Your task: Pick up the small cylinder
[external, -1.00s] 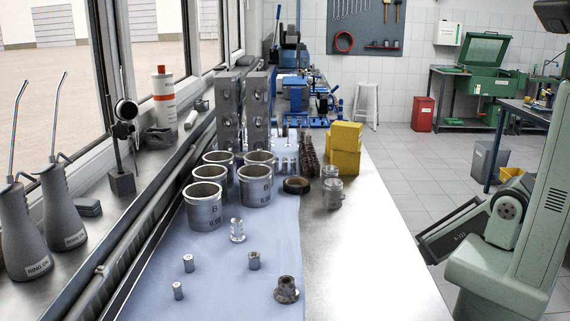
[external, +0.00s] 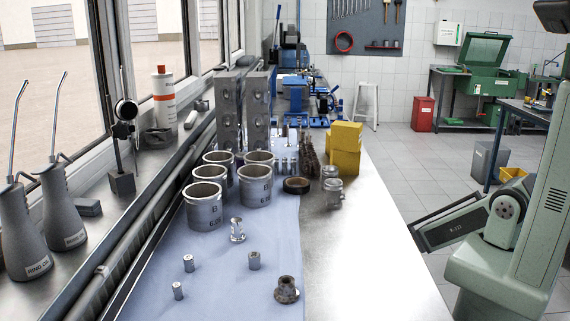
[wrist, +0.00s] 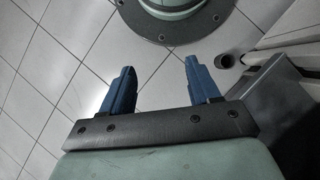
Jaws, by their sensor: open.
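Two small metal cylinders stand on the blue mat (external: 215,300) at the front left, one farther back (external: 188,263) and one nearer (external: 178,290). A slightly wider short metal cylinder (external: 254,260) stands to their right. I cannot tell which one the task names. My gripper shows in the wrist view (wrist: 160,82) with its two blue fingers wide apart and nothing between them. It is over the tiled floor, away from the bench, and no cylinder shows in the wrist view. My fingers cannot be made out in the external view.
Large grey cylinder sleeves (external: 255,183) and tall metal blocks (external: 228,110) stand behind. A shiny metal part (external: 237,231) and a rusty flanged part (external: 287,290) are near the cylinders. Yellow boxes (external: 345,150) are farther back. The bench's right strip (external: 375,270) is clear.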

